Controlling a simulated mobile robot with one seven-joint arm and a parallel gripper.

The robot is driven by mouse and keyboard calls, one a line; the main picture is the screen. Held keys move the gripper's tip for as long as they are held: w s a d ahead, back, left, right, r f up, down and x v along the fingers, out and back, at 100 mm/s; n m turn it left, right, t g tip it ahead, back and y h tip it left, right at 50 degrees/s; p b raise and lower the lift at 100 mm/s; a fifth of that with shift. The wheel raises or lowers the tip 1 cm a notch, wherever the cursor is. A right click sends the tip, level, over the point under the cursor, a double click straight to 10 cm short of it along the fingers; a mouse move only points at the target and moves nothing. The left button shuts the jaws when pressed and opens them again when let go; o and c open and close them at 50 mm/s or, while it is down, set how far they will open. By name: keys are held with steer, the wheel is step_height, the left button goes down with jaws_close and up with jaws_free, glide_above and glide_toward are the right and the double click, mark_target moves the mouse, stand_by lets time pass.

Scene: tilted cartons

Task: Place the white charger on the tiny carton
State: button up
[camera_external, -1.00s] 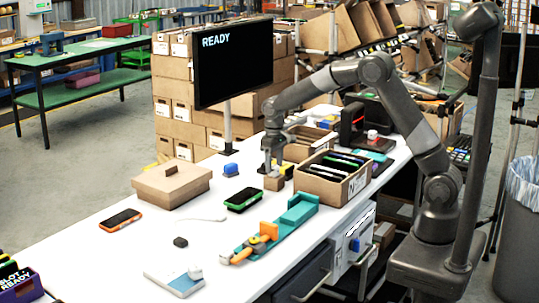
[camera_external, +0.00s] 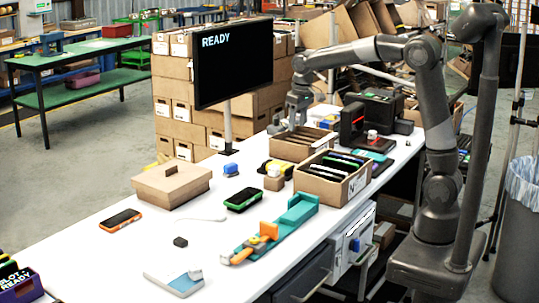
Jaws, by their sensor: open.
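The tiny carton (camera_external: 273,183) is a small brown box on the white table, left of the larger carton of upright devices. A small pale piece shows at its top; it is too small to tell whether this is the white charger. Another small white block (camera_external: 195,273) sits at the right end of a blue-and-white flat item near the table's front. My gripper (camera_external: 291,124) is open, above the back edge of the shallow divided carton, behind and right of the tiny carton and apart from it. The fingertips are small, and nothing shows between them.
A carton of upright devices (camera_external: 335,180) and the divided carton (camera_external: 300,147) stand close by. A yellow-and-black item (camera_external: 288,168) lies behind the tiny carton. A green-edged phone (camera_external: 244,199), teal holder (camera_external: 298,210), lidded box (camera_external: 172,184) and monitor (camera_external: 233,62) surround it.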

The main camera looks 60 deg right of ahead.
steer(key=s+d+r+t, duration=0.1)
steer(key=s+r, duration=0.1)
steer(key=s, duration=0.5)
steer(key=s+d+r+t, duration=0.1)
steer(key=s+r, duration=0.1)
steer(key=s, duration=0.5)
steer(key=s+d+f+t, duration=0.1)
steer(key=s+f, duration=0.3)
steer(key=s, duration=1)
steer(key=shift+s+d+t, duration=0.15)
steer(key=shift+s+t, duration=0.2)
steer(key=shift+t, duration=0.25)
